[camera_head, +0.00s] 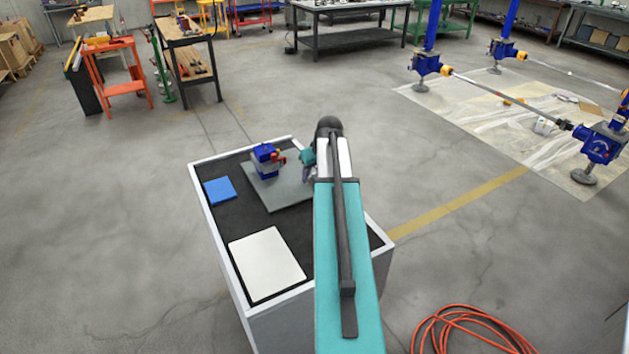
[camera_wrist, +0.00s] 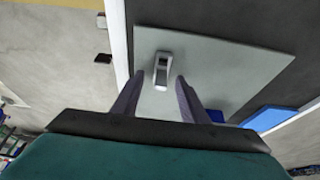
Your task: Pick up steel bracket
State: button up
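The steel bracket (camera_wrist: 162,70) is a small grey metal piece on a light grey plate (camera_wrist: 225,70) in the wrist view, close to the plate's edge. My gripper (camera_wrist: 159,77) is open, with one dark finger on each side of the bracket's near end. I see gaps between the fingers and the bracket; the height of the fingertips above the plate is hard to tell. In the head view my arm hides most of the gripper (camera_head: 308,163), and I cannot make out the bracket there. The plate (camera_head: 290,194) lies on the cart's dark top.
A blue gearbox-like unit with red parts (camera_head: 264,157) stands on the plate. A blue pad (camera_head: 219,190) and a white panel (camera_head: 267,264) lie on the cart (camera_head: 238,287). An orange hose (camera_head: 470,330) is coiled on the floor at right. Open floor surrounds the cart.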

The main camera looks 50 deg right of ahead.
grip_shut()
jog(key=shift+r, duration=0.15)
jog(key=shift+r+b, duration=0.8)
jog(key=shift+r, duration=0.8)
jog(key=s+a+b, duration=0.1)
jog(key=s+a, duration=0.1)
jog(key=a, duration=0.1)
jog(key=s+a+b, duration=0.1)
jog(key=s+a, duration=0.2)
jog(key=a, duration=0.1)
jog(key=s+a+r+b, duration=0.1)
jog(key=s+a, duration=0.2)
jog(key=a, duration=0.1)
jog(key=shift+s+a+b, duration=0.15)
jog(key=shift+a+b, duration=0.15)
jog(key=shift+b, duration=0.25)
jog(key=shift+s+a+r+b, duration=0.2)
jog(key=shift+s+a+b, duration=0.25)
jog(key=shift+a+b, duration=0.25)
